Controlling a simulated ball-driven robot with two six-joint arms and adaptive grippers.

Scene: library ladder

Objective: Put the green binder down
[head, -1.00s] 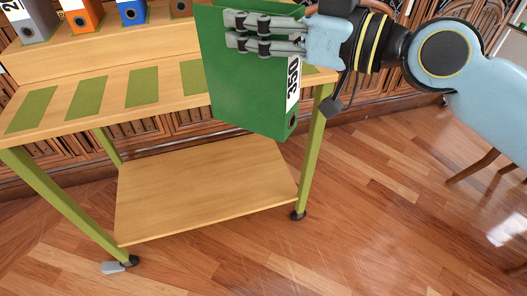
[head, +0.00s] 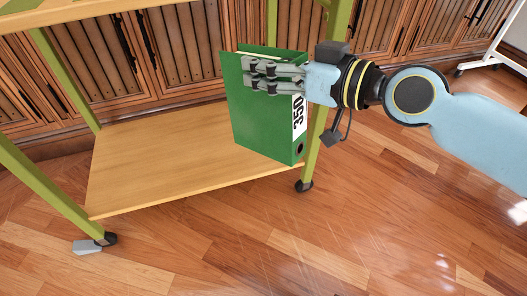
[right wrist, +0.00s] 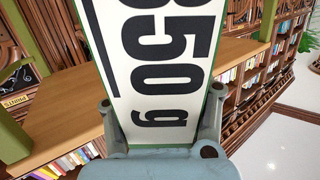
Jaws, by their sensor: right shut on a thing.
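The green binder (head: 258,125) is upright and slightly tilted in the head view, with a white label reading 350 on its spine. My right gripper (head: 272,76) is shut on its upper part, fingers across its side. The binder is in front of the right part of the cart's wooden lower shelf (head: 150,160), its lower corner near the shelf's front right edge. I cannot tell whether it touches the shelf. In the right wrist view the label (right wrist: 160,65) fills the middle, between my gripper's fingers (right wrist: 160,125). My left gripper is not in view.
Green cart legs (head: 42,185) stand on casters, one close to the binder's right (head: 311,150). The upper board (head: 110,14) is at the top left. The lower shelf's left and middle are bare. Wooden cabinets (head: 185,50) stand behind. The floor in front is clear.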

